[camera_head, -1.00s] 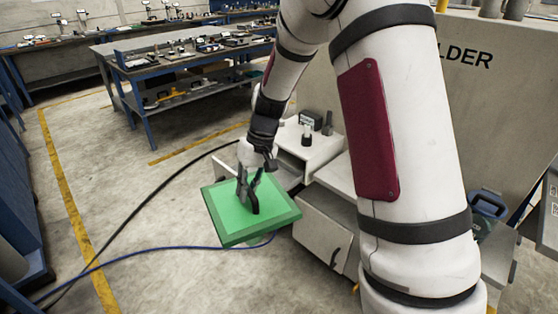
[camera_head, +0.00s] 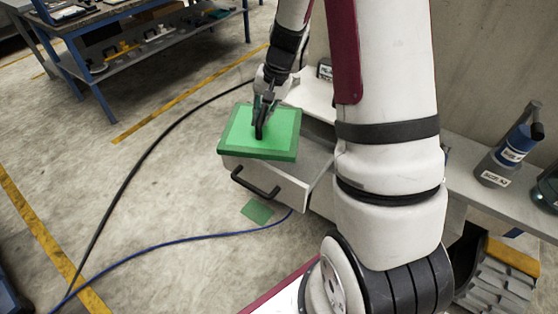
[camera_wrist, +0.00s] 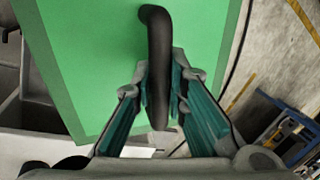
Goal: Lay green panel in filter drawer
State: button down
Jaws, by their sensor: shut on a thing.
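The green panel (camera_head: 262,130) is a flat square with a darker rim and a black bar handle (camera_wrist: 158,75). My gripper (camera_head: 262,112) is shut on that handle and holds the panel about level. The panel hangs over the pulled-out filter drawer (camera_head: 290,187), which has a white front and a black handle (camera_head: 256,182). The panel hides part of the drawer, and how far above it the panel is I cannot tell. In the wrist view the panel (camera_wrist: 95,60) fills the upper middle, and the gripper fingers flank the handle.
A small green piece (camera_head: 257,211) lies on the floor before the drawer. A blue hose (camera_head: 180,238) and a black cable (camera_head: 150,150) cross the floor. A blue workbench (camera_head: 110,60) stands at the upper left.

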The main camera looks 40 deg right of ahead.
aim_at(288, 117)
jog(key=d+f+m+b, duration=0.1)
jog(key=d, duration=0.1)
jog(key=d+f+m+b, duration=0.1)
jog(key=d+f+m, duration=0.1)
jog(key=d, duration=0.1)
jog(key=d+f+m+t+h+b, duration=0.1)
jog(key=d+f, duration=0.1)
jog(key=shift+s+d+f+m+b, duration=0.1)
jog(key=shift+d+f+m+b, duration=0.1)
jog(key=shift+d+m+b, duration=0.2)
jog(key=shift+s+d+f, duration=0.1)
jog(key=shift+d+f, duration=0.1)
jog(key=shift+f, duration=0.1)
notch_tip(288, 117, down, 10)
jog(key=shift+s+d+r+b, duration=0.1)
jog(key=shift+r+b, duration=0.05)
jog(key=shift+b, duration=0.95)
jog(key=c, duration=2)
grip_release()
jog(key=o, duration=0.4)
